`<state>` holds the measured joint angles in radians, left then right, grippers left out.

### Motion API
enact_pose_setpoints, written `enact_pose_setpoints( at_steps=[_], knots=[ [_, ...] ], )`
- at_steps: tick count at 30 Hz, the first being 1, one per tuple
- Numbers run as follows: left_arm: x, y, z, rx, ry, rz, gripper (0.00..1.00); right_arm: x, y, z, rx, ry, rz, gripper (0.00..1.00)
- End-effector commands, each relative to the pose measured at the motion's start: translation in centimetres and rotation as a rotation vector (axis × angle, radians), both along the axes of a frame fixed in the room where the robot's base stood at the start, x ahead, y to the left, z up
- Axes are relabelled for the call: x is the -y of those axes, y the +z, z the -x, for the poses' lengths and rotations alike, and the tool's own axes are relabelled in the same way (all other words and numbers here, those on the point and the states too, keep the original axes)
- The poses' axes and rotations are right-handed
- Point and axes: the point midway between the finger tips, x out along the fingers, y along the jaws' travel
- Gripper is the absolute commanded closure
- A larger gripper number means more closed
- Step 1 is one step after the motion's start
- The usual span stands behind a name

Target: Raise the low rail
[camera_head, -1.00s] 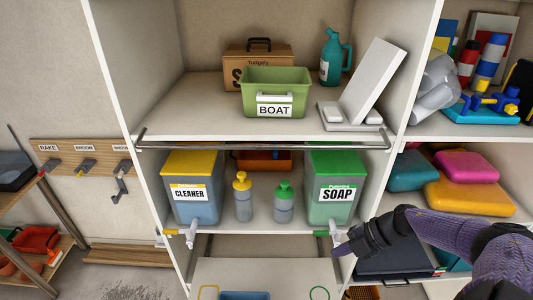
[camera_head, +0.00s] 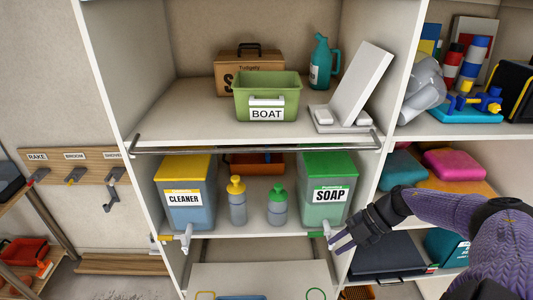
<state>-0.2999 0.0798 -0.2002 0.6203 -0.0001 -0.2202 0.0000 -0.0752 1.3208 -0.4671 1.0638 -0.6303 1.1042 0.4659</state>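The low rail (camera_head: 256,150) is a thin grey metal bar across the front of the white cabinet. It runs level with the edge of the upper shelf, with its ends bent back at both side walls. My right gripper (camera_head: 340,239) is in front of the cabinet's right side, below and apart from the rail, close to the tap under the soap box. Its fingers look parted, and I see nothing between them. My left gripper is not in view.
Below stand the CLEANER box (camera_head: 187,212), the SOAP box (camera_head: 325,212) and two bottles. Coloured cushions (camera_head: 455,163) lie to the right.

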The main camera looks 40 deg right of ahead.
Motion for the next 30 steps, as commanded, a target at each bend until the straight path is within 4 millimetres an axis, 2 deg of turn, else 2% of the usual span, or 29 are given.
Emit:
enact_pose_setpoints(
  at_steps=[1, 4, 13, 24, 30],
  knots=[
    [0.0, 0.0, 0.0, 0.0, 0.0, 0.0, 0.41, 0.0, 0.0, 0.0, 0.0, 0.0, 0.0, 0.65],
    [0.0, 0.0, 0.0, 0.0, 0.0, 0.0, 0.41, 0.0, 0.0, 0.0, 0.0, 0.0, 0.0, 0.44],
    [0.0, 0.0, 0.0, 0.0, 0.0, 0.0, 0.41, 0.2, 0.2, 0.1, -0.001, 0.0, 0.001, 0.44],
    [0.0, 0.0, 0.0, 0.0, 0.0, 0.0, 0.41, 3.3, 3.7, 2.1, -0.003, -0.001, 0.004, 0.44],
    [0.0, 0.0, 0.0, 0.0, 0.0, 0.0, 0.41, 4.2, 4.9, 2.6, -0.001, 0.0, 0.0, 0.44]
  ],
)
